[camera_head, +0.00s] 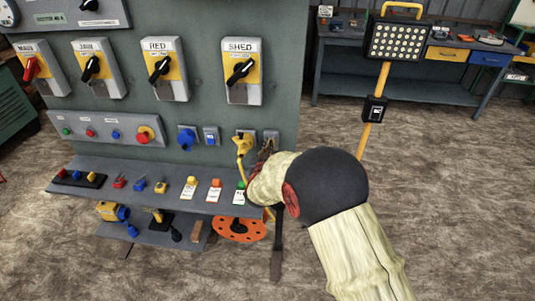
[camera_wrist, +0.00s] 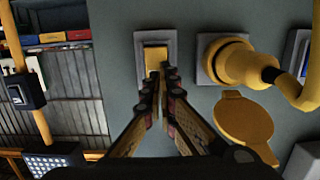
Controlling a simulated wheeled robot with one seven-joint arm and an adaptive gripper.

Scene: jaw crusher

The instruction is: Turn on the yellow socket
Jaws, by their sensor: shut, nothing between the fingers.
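The yellow socket (camera_head: 241,143) is on the front of the green-grey panel, with a yellow plug and cable in it. It shows at the upper right in the wrist view (camera_wrist: 235,62), with its round yellow lid (camera_wrist: 243,120) hanging open. Beside it is a small grey-framed switch with a yellow rocker (camera_wrist: 156,55); in the head view its grey frame (camera_head: 272,134) shows just above my gripper. My gripper (camera_head: 266,149) is shut and empty. Its fingertips (camera_wrist: 161,76) are right in front of the rocker and cover its lower part; I cannot tell if they touch it.
A blue socket (camera_head: 187,137) and its blue switch (camera_head: 211,135) are to the left. Rotary switches, including SHED (camera_head: 241,71), are above. A shelf (camera_head: 150,203) with small parts is below. A work lamp (camera_head: 397,40) on a yellow pole stands at right, before a workbench (camera_head: 340,65).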

